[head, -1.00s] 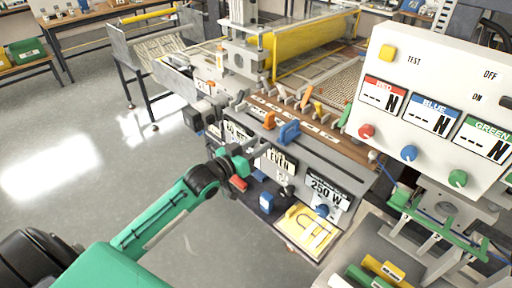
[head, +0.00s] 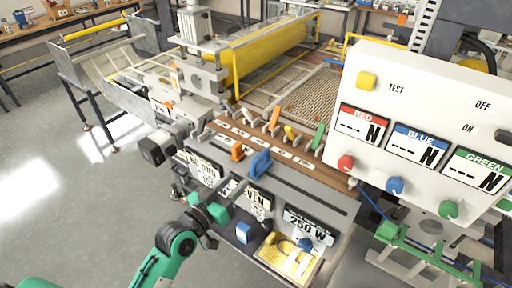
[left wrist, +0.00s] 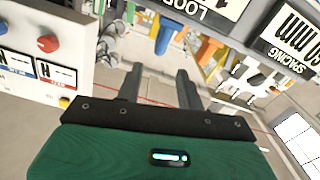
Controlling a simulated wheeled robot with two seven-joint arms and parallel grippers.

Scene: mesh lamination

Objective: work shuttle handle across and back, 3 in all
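A blue handle (head: 261,163) and an orange handle (head: 237,151) stand on the front rail of the machine. I cannot tell which one is the shuttle handle. My left gripper (head: 230,192) is in front of the machine, below and a little left of the handles, apart from them. In the left wrist view my left gripper (left wrist: 158,82) has its two fingers spread with nothing between them. The blue handle (left wrist: 167,38) shows beyond the fingertips there, with orange beside it. My right gripper is not in view.
A white control panel (head: 420,100) with red, blue and green knobs stands at the right. Several coloured levers line a brown strip (head: 265,139) behind the handles. A yellow tray (head: 285,262) sits low at the front. Open floor (head: 60,200) lies to the left.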

